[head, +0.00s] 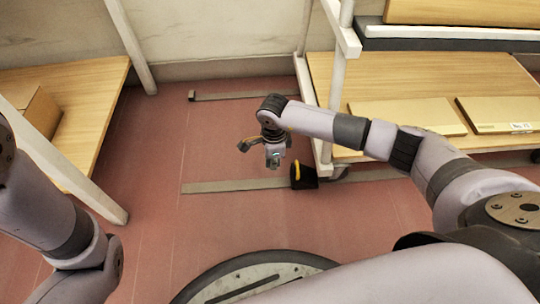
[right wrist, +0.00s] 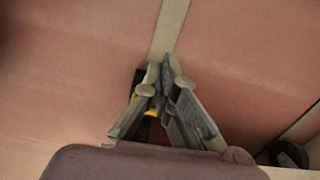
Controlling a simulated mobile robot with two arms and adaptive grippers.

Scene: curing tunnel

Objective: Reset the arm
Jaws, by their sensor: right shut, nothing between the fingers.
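My right arm reaches in from the right in the head view, bent at the elbow. Its gripper (head: 274,158) hangs above the red floor, left of the shelf rack. In the right wrist view the right gripper's fingertips (right wrist: 164,72) meet, and nothing is between them. My left arm shows at the left edge of the head view; its gripper is out of the picture.
A wooden shelf rack (head: 335,90) with flat cardboard boxes (head: 500,113) stands at right. A black and yellow object (head: 303,176) sits by its foot. A wooden table (head: 85,90) with a box (head: 37,108) stands at left. Red floor (head: 160,150) between is mostly clear, with grey strips (head: 235,186).

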